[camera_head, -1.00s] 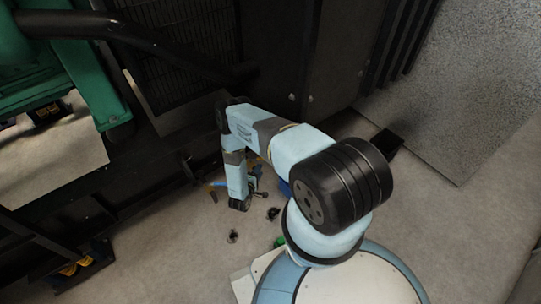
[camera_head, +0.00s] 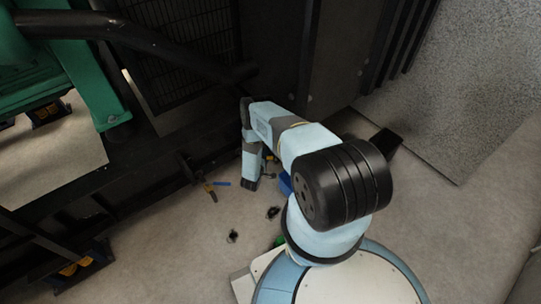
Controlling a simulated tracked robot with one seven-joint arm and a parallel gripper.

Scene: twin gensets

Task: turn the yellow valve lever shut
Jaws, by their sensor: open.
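A small yellow-orange lever (camera_head: 211,193) shows low beside the dark frame of the machine, left of my arm. A blue handle-like piece (camera_head: 222,183) lies right beside it. The fittings are too small to tell how the lever is turned relative to its pipe. My gripper (camera_head: 250,187) hangs at the lower end of my arm, pointing down, to the right of the lever and apart from it in the picture. It is open, and I see nothing held. Its fingers are very small here and partly hidden by the wrist.
The dark machine frame (camera_head: 150,185) runs along the left and back. A green engine part (camera_head: 95,85) and a thick black pipe (camera_head: 110,30) are upper left. Two small dark objects (camera_head: 233,236) lie on the floor. Open floor (camera_head: 170,255) spreads in front.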

